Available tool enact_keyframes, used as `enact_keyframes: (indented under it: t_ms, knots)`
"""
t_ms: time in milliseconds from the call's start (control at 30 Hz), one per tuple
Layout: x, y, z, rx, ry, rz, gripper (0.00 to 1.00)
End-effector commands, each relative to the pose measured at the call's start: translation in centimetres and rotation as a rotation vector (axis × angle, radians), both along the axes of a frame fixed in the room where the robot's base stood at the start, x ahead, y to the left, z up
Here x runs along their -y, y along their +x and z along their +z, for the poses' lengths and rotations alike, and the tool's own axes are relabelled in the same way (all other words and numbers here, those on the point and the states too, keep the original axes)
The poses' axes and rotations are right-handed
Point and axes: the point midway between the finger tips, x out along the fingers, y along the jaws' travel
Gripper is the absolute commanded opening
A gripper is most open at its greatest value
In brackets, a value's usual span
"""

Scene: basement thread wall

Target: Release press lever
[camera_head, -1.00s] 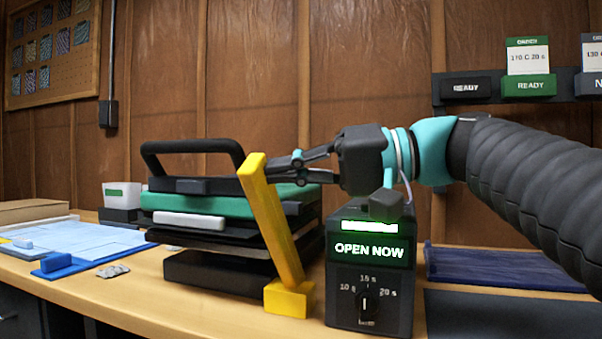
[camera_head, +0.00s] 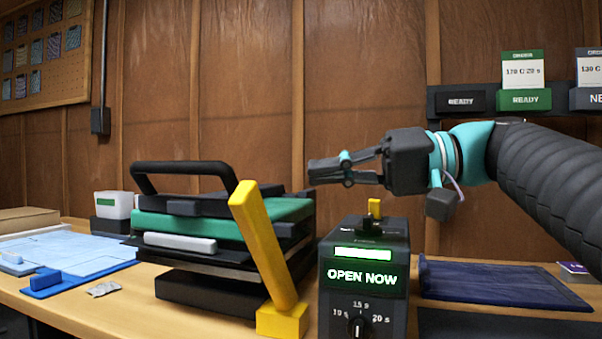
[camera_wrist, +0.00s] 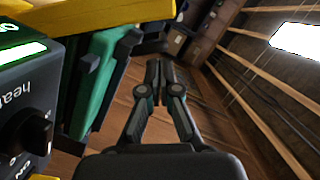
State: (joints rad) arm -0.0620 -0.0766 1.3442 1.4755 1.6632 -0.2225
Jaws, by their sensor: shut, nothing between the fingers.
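The yellow press lever (camera_head: 262,245) rises from its yellow foot block at the front right of the press and leans up to the left. The press (camera_head: 225,213) has a black handle and a green plate in its stack. My gripper (camera_head: 312,172) is shut and empty, right of the lever's upper end and above the timer box, apart from the lever. In the wrist view my gripper (camera_wrist: 159,68) shows closed fingers, with the yellow lever (camera_wrist: 90,14) at the upper left.
The timer box (camera_head: 362,280) reads "OPEN NOW" and has a small yellow piece on top. A dark blue folded cloth (camera_head: 500,283) lies to its right. A card rack (camera_head: 520,98) hangs on the wall.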

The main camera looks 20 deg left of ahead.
Motion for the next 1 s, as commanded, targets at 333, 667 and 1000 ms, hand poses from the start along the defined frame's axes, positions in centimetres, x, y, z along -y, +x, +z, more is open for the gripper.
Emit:
enact_keyframes:
  t_ms: [333, 667, 1000]
  knots:
    - [3.8, 0.5, 0.6, 0.001, 0.001, -0.001, 0.0]
    - [4.1, 0.4, 0.7, 0.0, 0.002, 0.003, 0.0]
    - [4.1, 0.4, 0.7, 0.002, 0.001, 0.002, 0.0]
